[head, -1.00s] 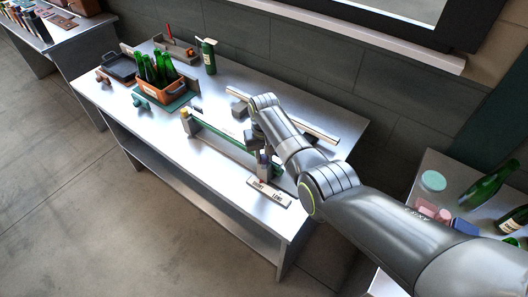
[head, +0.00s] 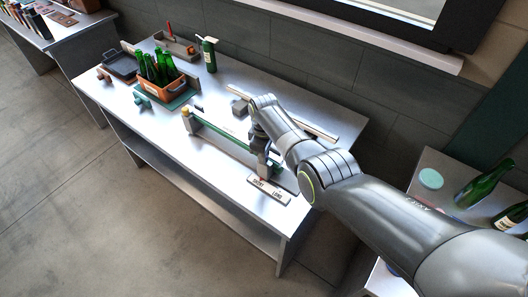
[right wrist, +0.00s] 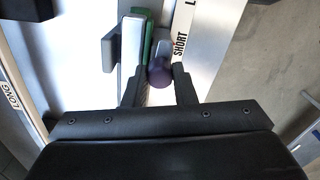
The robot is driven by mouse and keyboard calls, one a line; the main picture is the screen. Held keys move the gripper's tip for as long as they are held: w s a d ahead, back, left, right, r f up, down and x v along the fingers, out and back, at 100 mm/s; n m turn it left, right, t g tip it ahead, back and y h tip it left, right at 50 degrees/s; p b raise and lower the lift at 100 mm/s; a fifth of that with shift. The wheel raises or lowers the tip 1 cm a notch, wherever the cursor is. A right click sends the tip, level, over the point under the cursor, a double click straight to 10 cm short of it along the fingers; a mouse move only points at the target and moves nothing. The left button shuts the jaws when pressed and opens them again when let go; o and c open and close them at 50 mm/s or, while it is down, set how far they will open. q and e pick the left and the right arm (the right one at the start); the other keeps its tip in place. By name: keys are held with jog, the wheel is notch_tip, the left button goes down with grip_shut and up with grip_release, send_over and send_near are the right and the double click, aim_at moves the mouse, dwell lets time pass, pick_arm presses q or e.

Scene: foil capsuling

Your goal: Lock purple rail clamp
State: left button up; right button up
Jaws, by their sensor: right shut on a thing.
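The purple rail clamp (right wrist: 160,74) shows as a rounded purple knob in the right wrist view, beside the green rail (right wrist: 149,35). My right gripper (right wrist: 159,80) has its two dark fingers on either side of the knob and is shut on it. In the head view my right gripper (head: 262,148) reaches down to the near right end of the green rail (head: 225,140), and it hides most of the clamp there. My left gripper is not in view.
A metal bar lies behind the rail. An orange crate of green bottles (head: 160,89), a dark tray (head: 119,68) and an upright bottle (head: 209,56) stand farther left.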

jog(key=n, duration=0.4)
jog(key=shift+w+r+n, duration=0.1)
jog(key=shift+n, duration=0.2)
jog(key=n, duration=0.4)
jog(key=shift+p, duration=0.35)
jog(key=n, duration=0.5)
jog(key=shift+n, duration=2.3)
jog(key=o, duration=1)
